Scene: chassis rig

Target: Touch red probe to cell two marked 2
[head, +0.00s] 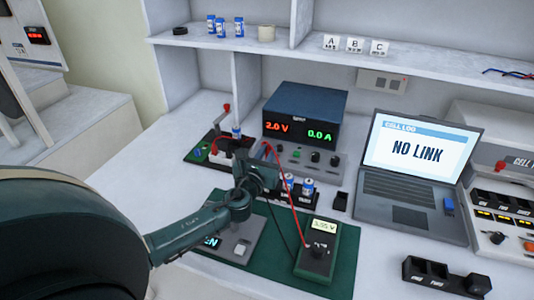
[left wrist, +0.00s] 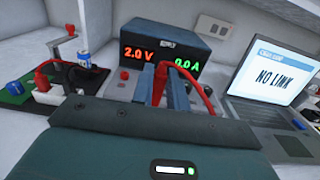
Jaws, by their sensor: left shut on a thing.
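My left gripper (head: 268,172) is shut on the red probe, which shows between the two fingers (left wrist: 165,90) in the left wrist view (left wrist: 160,78). Its red lead (head: 290,195) runs down to the multimeter (head: 318,265), whose display shows a reading too small to be sure of. Two blue-and-white cells (head: 289,181) (head: 308,188) stand upright in a dark holder right of the gripper. Their number marks are not readable. The probe tip is hidden behind the gripper, so I cannot tell whether it touches anything. My right gripper is not in view.
The power supply (head: 305,115) reads 2.0 V and 0.0 A behind the gripper. A laptop (head: 415,180) showing NO LINK stands right. A green board with a cell (head: 236,132) and red lever is at left. A black block (head: 445,277) lies front right.

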